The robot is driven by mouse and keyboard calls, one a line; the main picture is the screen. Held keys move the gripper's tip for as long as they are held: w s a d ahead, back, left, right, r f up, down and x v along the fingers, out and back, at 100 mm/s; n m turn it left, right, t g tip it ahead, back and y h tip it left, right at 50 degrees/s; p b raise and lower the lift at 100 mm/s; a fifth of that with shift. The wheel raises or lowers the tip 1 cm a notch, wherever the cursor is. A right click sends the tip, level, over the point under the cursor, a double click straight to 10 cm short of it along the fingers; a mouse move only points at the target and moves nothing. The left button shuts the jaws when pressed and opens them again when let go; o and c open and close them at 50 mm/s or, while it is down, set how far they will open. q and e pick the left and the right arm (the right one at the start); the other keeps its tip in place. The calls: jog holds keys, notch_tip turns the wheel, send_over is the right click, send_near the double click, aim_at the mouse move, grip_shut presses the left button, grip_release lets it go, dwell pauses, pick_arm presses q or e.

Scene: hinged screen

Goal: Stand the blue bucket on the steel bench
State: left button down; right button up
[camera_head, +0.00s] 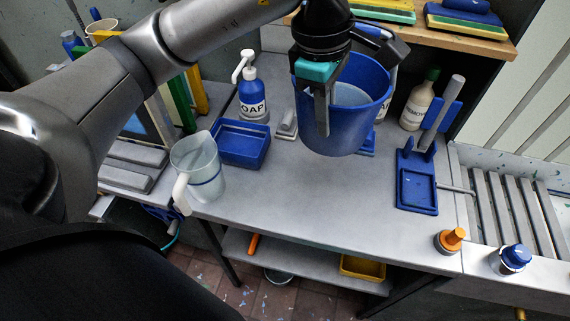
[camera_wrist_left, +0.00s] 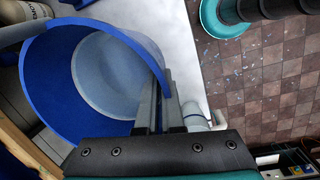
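The blue bucket (camera_head: 350,125) is at the middle of the head view, over the back half of the steel bench (camera_head: 315,200), mouth up. My left gripper (camera_head: 322,110) comes down from above at the bucket's near left rim. In the left wrist view the bucket (camera_wrist_left: 60,70) opens toward the camera, and the wall passes between the two close-set fingers (camera_wrist_left: 158,105). The gripper is shut on this wall. I cannot tell for sure whether the bucket's base touches the bench. My right gripper is not in view.
A soap bottle (camera_head: 252,95), blue tray (camera_head: 240,144) and clear jug (camera_head: 198,168) stand left of the bucket. A white bottle (camera_head: 417,105) and blue stand (camera_head: 416,185) are right. A wooden shelf (camera_head: 490,42) is behind. The front middle of the bench is clear.

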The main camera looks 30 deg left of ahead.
pick_arm(q)
jog(key=shift+s+a+r, duration=0.15)
jog(key=shift+a+r, duration=0.05)
jog(key=shift+a, duration=0.1)
jog(key=shift+a+f, duration=0.1)
jog(key=shift+f, duration=9.85)
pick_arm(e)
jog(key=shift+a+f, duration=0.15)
pick_arm(q)
jog(key=shift+f+b, duration=0.1)
jog(key=shift+b, duration=0.2)
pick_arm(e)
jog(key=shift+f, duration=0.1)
pick_arm(q)
jog(key=c, duration=1.5)
grip_release()
jog(key=shift+s+f, duration=0.1)
jog(key=shift+f, duration=0.05)
jog(key=o, duration=0.4)
jog(key=shift+o, duration=0.2)
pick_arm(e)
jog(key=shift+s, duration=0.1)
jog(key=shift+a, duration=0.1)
